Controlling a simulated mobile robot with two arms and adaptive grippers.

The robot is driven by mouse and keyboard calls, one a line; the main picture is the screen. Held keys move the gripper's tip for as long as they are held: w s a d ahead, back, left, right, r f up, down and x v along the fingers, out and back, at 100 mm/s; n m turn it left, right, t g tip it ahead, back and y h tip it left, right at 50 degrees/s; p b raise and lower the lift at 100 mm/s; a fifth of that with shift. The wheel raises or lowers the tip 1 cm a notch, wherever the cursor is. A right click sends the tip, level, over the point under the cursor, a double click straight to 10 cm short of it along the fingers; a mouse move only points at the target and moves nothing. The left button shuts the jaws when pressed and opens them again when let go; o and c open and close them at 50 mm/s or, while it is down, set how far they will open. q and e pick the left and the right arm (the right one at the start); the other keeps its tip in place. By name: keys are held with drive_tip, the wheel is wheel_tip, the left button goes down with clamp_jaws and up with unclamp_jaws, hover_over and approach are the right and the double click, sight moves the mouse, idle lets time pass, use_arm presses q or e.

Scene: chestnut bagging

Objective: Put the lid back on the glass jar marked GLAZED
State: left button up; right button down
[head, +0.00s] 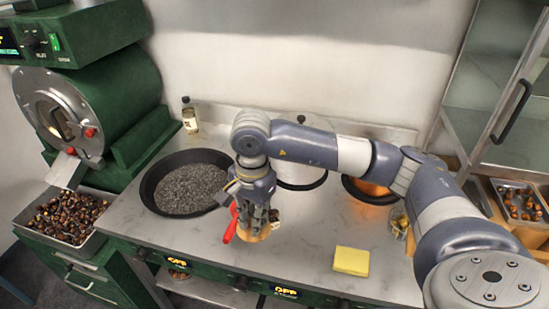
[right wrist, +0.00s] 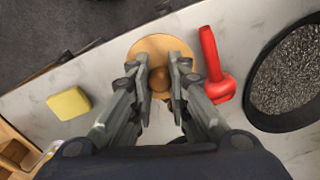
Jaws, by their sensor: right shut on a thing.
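My right gripper (head: 262,218) is low over the front middle of the counter, fingers pointing down. In the right wrist view my right gripper (right wrist: 161,88) is shut on the round knob of a wooden lid (right wrist: 152,44). Part of the lid (head: 252,236) shows under the fingers in the head view. I cannot tell whether the lid rests on the counter or is just above it. A small glass jar (head: 398,222) with brownish contents stands at the right, partly behind my right arm. Its marking cannot be read. My left gripper is not in view.
A red-handled tool (head: 230,226) lies close beside the gripper; it also shows in the right wrist view (right wrist: 214,66). A yellow sponge (head: 351,261) lies at the front right. A pan of dark grit (head: 150,190) is at the left, a glowing burner (head: 370,190) behind my arm.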

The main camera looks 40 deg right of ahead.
use_arm(q)
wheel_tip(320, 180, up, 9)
drive_tip(key=p, duration=0.8)
use_arm(e)
drive_tip(key=w+d+r+m, duration=0.4)
drive_tip(key=w+d+m, duration=0.4)
drive_tip(key=m, duration=0.9)
use_arm(q)
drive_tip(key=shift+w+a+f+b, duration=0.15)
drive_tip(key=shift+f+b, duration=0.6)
drive_tip(key=shift+b, duration=0.05)
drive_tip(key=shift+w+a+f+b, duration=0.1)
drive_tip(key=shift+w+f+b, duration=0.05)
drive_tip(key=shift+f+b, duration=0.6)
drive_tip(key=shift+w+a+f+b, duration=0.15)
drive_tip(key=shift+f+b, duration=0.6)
drive_tip(key=shift+b, duration=0.05)
use_arm(e)
wheel_tip(320, 180, down, 6)
drive_tip(key=s+d, duration=0.1)
drive_tip(key=shift+f, duration=0.2)
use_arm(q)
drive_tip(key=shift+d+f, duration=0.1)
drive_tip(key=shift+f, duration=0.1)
use_arm(e)
drive_tip(key=shift+s, duration=0.15)
